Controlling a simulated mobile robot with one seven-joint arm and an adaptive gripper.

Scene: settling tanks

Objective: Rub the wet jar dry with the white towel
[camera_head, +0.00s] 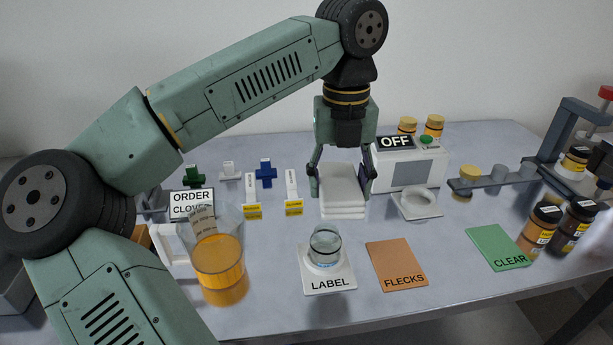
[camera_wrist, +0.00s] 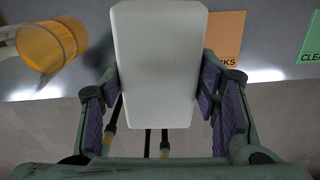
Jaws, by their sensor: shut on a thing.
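The white towel (camera_head: 342,190) is a folded white block between the fingers of my gripper (camera_head: 341,186), which is shut on it. In the wrist view the towel (camera_wrist: 160,60) fills the middle between the purple-padded fingers of my gripper (camera_wrist: 160,100). The glass jar (camera_head: 325,246) stands upright on the white LABEL mat (camera_head: 328,283), in front of the towel and apart from it. Wetness on its glass is too small to tell. The jar is not visible in the wrist view, where the towel blocks the middle.
An orange-filled beaker (camera_head: 218,268) stands left of the jar. The orange FLECKS mat (camera_head: 397,265) and green CLEAR mat (camera_head: 499,248) lie to the right, with dark jars (camera_head: 541,228) beyond. A white OFF box (camera_head: 407,167) stands behind, right of the towel. Small white dish (camera_head: 417,204) sits before it.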

